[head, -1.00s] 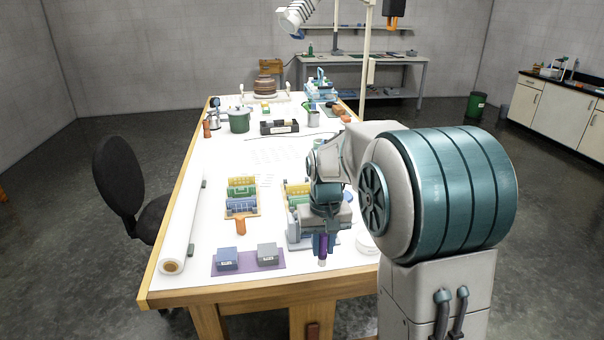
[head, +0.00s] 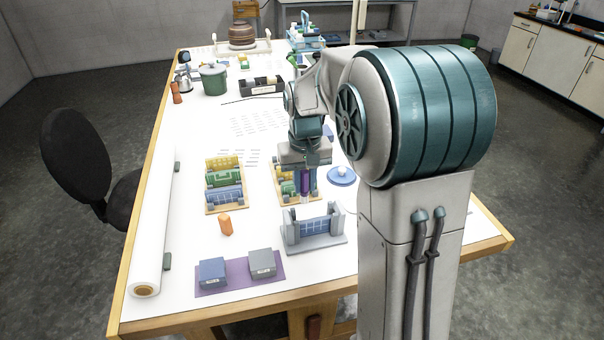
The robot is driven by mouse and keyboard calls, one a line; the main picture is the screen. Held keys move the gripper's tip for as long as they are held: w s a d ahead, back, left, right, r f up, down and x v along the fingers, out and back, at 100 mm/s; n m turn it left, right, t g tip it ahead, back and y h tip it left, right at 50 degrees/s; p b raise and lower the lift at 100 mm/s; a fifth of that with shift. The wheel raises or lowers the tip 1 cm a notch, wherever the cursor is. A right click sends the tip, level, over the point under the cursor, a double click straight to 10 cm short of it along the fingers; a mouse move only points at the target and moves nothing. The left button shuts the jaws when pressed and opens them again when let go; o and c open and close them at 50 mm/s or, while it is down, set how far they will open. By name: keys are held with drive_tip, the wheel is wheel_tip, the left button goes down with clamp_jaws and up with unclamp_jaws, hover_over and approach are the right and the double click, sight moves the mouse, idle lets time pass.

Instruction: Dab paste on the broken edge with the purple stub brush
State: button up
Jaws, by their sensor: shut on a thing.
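My gripper (head: 306,180) is shut on the purple stub brush (head: 306,187), which hangs upright with its pale tip down. It is in front of the right-hand rack of yellow, green and blue pieces (head: 284,184) and partly hides it. Just nearer stands a grey holder (head: 315,242) with a blue panelled piece (head: 316,225) between its posts. I cannot make out a broken edge or paste on it, nor whether the brush tip touches anything. A round blue dish or lid with a white middle (head: 341,176) lies right of the gripper.
A second rack of coloured pieces (head: 225,186) stands left, with an orange block (head: 225,224) before it. Blue (head: 212,272) and grey (head: 262,263) boxes sit on a purple mat (head: 236,287). A white roll (head: 155,220) lines the left edge. The table's middle is mostly clear.

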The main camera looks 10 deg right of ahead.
sight(305, 196)
drive_tip(key=shift+s+f+b, duration=0.15)
drive_tip(key=shift+f+b, duration=0.35)
drive_tip(key=shift+f, duration=0.25)
drive_tip(key=shift+f+b, duration=1.6)
drive_tip(key=shift+f, duration=0.7)
drive_tip(key=shift+s+f+b, duration=0.1)
drive_tip(key=shift+f+b, duration=0.4)
drive_tip(key=shift+f, duration=0.2)
drive_tip(key=shift+r+p, duration=0.55)
drive_tip(key=shift+r, duration=0.2)
drive_tip(key=shift+d, duration=1.2)
